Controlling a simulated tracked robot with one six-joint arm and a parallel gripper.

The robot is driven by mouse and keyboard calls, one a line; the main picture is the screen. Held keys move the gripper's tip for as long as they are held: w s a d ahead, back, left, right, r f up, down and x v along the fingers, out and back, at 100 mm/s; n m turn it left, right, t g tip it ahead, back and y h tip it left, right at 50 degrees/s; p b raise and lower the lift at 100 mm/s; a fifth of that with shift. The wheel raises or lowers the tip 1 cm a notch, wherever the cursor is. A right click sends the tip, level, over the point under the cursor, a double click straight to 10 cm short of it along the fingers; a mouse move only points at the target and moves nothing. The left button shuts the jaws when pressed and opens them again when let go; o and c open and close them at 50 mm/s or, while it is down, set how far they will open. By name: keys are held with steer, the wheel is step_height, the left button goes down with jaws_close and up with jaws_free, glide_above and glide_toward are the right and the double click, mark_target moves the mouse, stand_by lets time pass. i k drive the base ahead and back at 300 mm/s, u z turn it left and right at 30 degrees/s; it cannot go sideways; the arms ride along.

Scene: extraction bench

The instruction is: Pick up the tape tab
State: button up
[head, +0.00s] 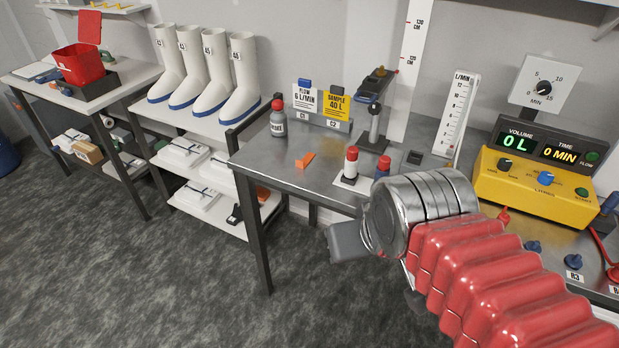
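A small folded orange piece (305,160), which looks like the tape tab, lies on the metal bench top (262,160) near its left end. It is right of a grey bottle with a red cap (278,121). My gripper (345,243) is low in front of the bench's front edge, nearer to me than the orange piece and apart from it. Only a grey block at its end shows beyond the round metal wrist. I cannot make out its fingers or whether they are open.
Sign cards (321,104) and a lever stand (374,127) are behind. A yellow meter box (535,178) sits at right. Bare bench surrounds the orange piece.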

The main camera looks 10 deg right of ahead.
mark_target(302, 164)
steer(key=k, duration=0.75)
steer(key=u, duration=0.55)
steer(key=i, duration=2)
steer(key=z, duration=0.15)
